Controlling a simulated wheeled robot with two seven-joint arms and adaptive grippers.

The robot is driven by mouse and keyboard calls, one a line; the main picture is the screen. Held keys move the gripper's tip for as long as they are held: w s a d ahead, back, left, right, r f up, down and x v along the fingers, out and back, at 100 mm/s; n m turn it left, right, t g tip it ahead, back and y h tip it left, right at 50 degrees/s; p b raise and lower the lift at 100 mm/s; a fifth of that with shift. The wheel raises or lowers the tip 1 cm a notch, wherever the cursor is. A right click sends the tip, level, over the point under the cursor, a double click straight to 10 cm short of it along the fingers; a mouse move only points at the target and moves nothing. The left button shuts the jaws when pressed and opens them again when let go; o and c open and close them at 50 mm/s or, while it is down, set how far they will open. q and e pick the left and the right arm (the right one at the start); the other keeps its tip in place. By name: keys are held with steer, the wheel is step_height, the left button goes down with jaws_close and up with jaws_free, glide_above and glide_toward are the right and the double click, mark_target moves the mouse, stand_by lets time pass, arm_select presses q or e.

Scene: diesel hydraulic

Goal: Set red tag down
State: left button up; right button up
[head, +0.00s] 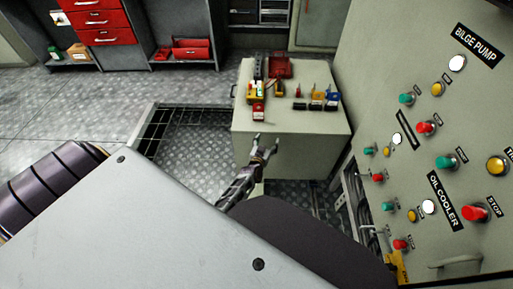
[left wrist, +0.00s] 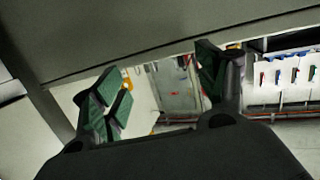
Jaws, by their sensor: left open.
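A small red item with a pale lower part, which looks like the red tag (head: 258,110), lies near the front left edge of the top of a grey-white cabinet (head: 290,122). I cannot be sure it is the tag. My left gripper (head: 265,143) is in front of the cabinet, below its top edge and apart from the red item. In the left wrist view its green-padded fingers (left wrist: 162,88) are spread wide, with nothing between them. The red item cannot be made out in that view. My right gripper is not in view.
On the cabinet top are a red box (head: 281,67), a yellow item (head: 254,90) and several small coloured items (head: 317,104). A control panel (head: 400,120) with knobs and lamps rises on the right. A floor grating (head: 160,125) lies left. Red drawers (head: 98,20) stand behind.

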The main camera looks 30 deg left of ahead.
arm_select(q)
steer(key=s+d+f+m+g+h, duration=0.2)
steer(key=s+d+f+g+h, duration=0.1)
steer(key=s+d, duration=0.3)
steer(key=s+d+f+m+g+h, duration=0.2)
steer(key=s+d+g+h, duration=0.1)
steer(key=s+d, duration=0.3)
steer(key=s+d+r+m+g+y, duration=0.1)
steer(key=s+d+g, duration=0.2)
steer(key=s, duration=1.7)
steer(key=g, duration=0.4)
steer(key=shift+s+g, duration=0.3)
steer(key=shift+s, duration=0.05)
steer(key=shift+w, duration=0.1)
